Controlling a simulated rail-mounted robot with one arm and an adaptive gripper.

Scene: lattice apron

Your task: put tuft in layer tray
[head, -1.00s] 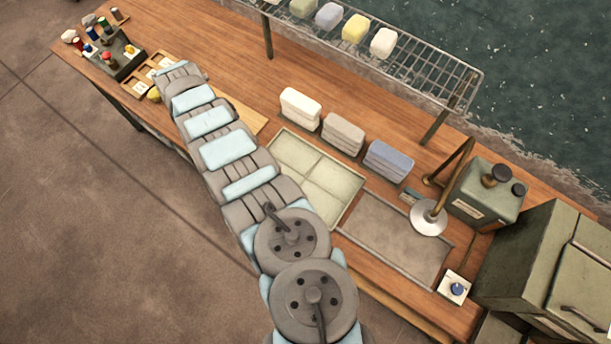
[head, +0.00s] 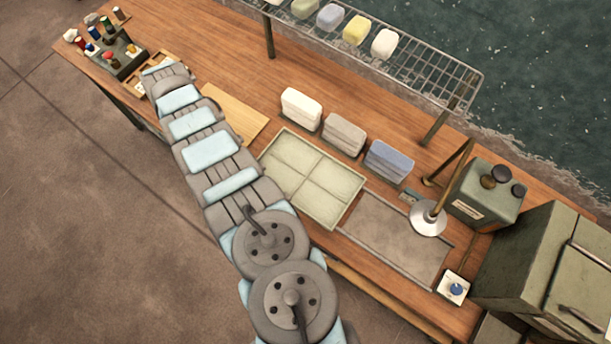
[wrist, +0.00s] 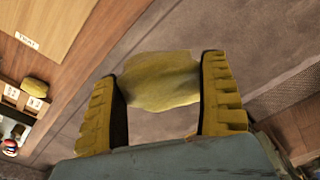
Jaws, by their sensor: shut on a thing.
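My gripper (wrist: 160,72) is in the wrist view with its two yellow ribbed fingers on either side of a dull yellow tuft (wrist: 163,85). It is shut on the tuft, which is held clear over the brown floor in that view. In the head view my arm hides the gripper and the held tuft. A pale tray divided into four parts (head: 352,190) lies on the bench and looks empty; I cannot read a name on it.
A wooden board (head: 232,114) lies left of the pale tray; a labelled board (wrist: 32,22) shows in the wrist view. Another yellow lump (wrist: 34,84) lies near small compartments. White, grey and blue stacks (head: 388,162) stand behind the pale tray. A wire rack (head: 420,75) runs along the back.

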